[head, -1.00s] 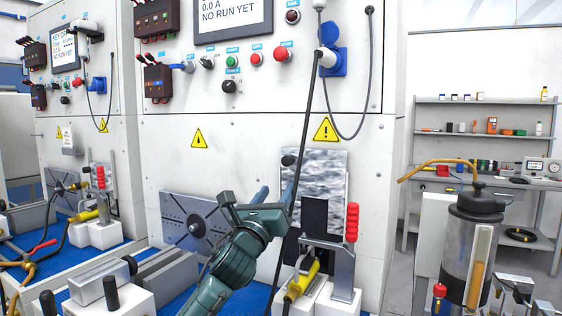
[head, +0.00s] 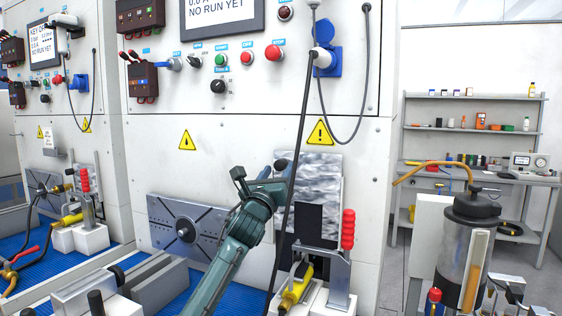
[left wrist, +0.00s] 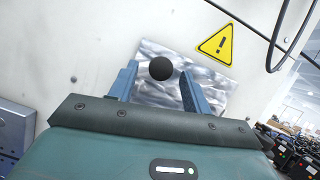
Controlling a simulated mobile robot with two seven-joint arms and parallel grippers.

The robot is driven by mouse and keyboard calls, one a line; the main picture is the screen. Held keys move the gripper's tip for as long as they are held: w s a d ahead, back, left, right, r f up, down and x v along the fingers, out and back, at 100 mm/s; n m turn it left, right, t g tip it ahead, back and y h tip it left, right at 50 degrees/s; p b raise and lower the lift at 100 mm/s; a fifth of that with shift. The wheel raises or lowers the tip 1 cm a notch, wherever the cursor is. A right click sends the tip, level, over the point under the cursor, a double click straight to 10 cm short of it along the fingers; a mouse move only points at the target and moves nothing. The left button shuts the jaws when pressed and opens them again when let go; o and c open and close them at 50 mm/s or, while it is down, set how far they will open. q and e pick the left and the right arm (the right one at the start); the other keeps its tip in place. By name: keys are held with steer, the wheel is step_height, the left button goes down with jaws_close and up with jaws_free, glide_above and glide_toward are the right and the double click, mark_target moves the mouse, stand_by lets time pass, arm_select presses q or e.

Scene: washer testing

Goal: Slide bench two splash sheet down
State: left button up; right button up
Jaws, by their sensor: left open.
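The splash sheet (head: 322,180) is a mottled silvery plate standing against the white bench wall, below the yellow warning sign. Its black round knob (head: 281,163) shows at its upper left. My left gripper (head: 283,173) is at this knob, its body covering the sheet's left side. In the left wrist view, the sheet (left wrist: 215,95) lies behind the open blue fingers of my left gripper (left wrist: 160,70), and the knob (left wrist: 161,68) appears between their tips. I cannot tell whether the fingers touch it. My right gripper is not in view.
A dark cable (head: 291,185) hangs in front of the wall beside my gripper. Below the sheet stand a red-handled clamp (head: 348,230) and a yellow connector (head: 296,288). A slotted grey plate (head: 165,221) is at the left. A clear cylinder (head: 465,255) stands at the right.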

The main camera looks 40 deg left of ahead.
mark_target(279, 169)
arm_select(q)
steer(key=shift+p+x, duration=0.3)
steer(key=shift+x, duration=1.35)
steer(key=shift+c, duration=0.4)
jaws_close()
